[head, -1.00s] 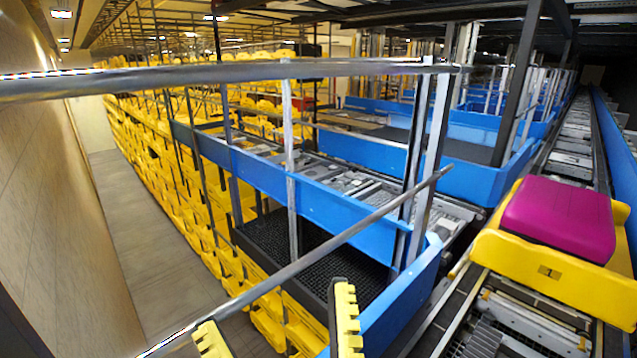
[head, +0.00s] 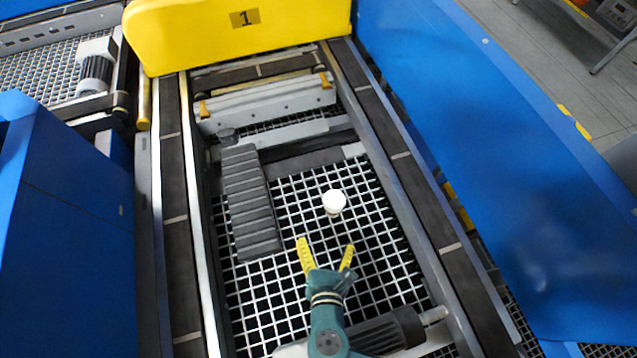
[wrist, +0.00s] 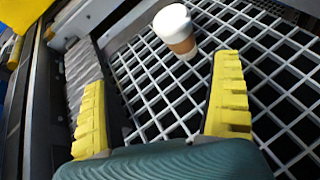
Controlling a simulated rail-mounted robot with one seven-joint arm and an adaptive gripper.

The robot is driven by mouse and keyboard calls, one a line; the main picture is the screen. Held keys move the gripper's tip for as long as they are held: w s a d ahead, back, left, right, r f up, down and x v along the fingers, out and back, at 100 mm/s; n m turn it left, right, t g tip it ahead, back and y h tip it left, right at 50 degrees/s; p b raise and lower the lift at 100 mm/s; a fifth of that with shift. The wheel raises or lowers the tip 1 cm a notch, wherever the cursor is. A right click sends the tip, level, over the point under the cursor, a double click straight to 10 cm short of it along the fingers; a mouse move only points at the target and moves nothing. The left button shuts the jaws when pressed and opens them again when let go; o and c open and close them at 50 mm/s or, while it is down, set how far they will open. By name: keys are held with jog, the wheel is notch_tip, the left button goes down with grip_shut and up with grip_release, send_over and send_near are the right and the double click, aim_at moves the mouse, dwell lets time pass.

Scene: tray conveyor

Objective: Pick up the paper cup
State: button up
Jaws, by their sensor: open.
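The paper cup (head: 334,201) stands upright on the white grating inside the conveyor frame in the head view. In the wrist view the cup (wrist: 175,30) shows a white lid and a brown sleeve. My gripper (head: 326,246) is open and empty, with its yellow fingers pointing toward the cup. In the wrist view the cup lies beyond the fingertips of my gripper (wrist: 160,75), between their lines and apart from both.
A yellow tray (head: 185,45) marked 1 sits across the far end of the conveyor. A dark ribbed strip (head: 250,205) lies left of the cup. Conveyor rails (head: 405,165) and blue side panels (head: 470,130) flank the grating. A dark motor (head: 390,330) is near my arm.

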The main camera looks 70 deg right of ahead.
jog(key=n+b, duration=0.1)
jog(key=n, duration=0.1)
send_near(335, 215)
jog(key=shift+h, duration=0.3)
jog(key=b+x, duration=0.4)
jog(key=x, duration=0.3)
jog(key=shift+w+a+b, duration=0.1)
jog(key=shift+b, duration=0.2)
jog(key=b+x, duration=0.1)
jog(key=x, duration=0.1)
jog(key=b+x, duration=0.1)
jog(key=x, duration=0.1)
jog(key=b+x, duration=0.1)
jog(key=shift+w+d+r, duration=0.2)
jog(key=shift+w+d, duration=0.15)
jog(key=shift+d, duration=0.05)
jog(key=shift+a, duration=0.1)
jog(key=shift+s, duration=0.1)
jog(key=shift+c, duration=0.3)
jog(key=c, duration=1)
jog(key=shift+o, duration=0.2)
